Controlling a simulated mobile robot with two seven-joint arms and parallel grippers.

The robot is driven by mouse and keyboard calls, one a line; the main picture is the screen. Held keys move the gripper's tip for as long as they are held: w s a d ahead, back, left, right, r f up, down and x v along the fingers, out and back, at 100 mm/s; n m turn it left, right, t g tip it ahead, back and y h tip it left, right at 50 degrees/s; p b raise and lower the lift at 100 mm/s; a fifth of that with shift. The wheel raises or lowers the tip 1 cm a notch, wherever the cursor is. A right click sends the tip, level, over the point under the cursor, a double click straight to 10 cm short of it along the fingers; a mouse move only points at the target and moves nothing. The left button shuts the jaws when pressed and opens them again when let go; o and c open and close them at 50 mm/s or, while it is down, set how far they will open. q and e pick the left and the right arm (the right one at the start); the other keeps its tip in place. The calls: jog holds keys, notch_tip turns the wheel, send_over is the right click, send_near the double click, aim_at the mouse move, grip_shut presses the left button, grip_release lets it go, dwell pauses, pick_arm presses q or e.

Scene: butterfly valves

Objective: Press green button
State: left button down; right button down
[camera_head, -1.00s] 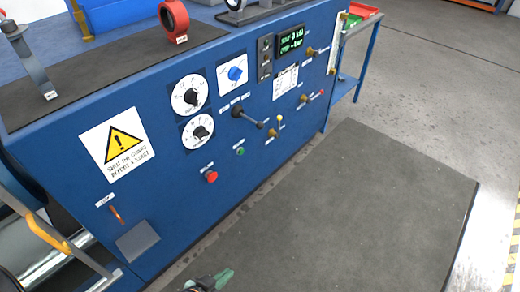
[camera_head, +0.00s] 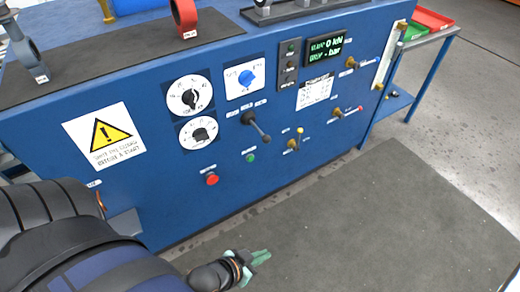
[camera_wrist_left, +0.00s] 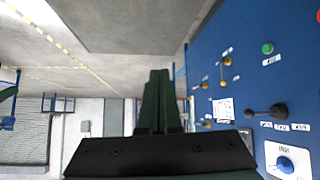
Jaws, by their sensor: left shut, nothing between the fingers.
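The green button (camera_head: 250,158) is a small round button on the blue front panel (camera_head: 330,155), to the right of and a little above the red button (camera_head: 212,179). It also shows in the left wrist view (camera_wrist_left: 267,48), right of the fingers and apart from them. My left gripper (camera_head: 262,257), with green fingers, is shut and empty. In the head view it appears below the green button, over the dark floor mat, and is not touching the panel. In the wrist view its closed fingers (camera_wrist_left: 157,100) point up the picture. I cannot see my right gripper.
A black lever (camera_head: 257,126) sticks out above the green button. Yellow-tipped (camera_head: 297,138) and red-tipped (camera_head: 350,113) valve handles stand to its right. Dials and a warning sign (camera_head: 104,138) are on the left. The floor mat (camera_head: 370,220) before the panel is clear.

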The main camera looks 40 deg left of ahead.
pick_arm(q)
jog(key=shift+s, duration=0.1)
pick_arm(e)
jog(key=shift+s, duration=0.1)
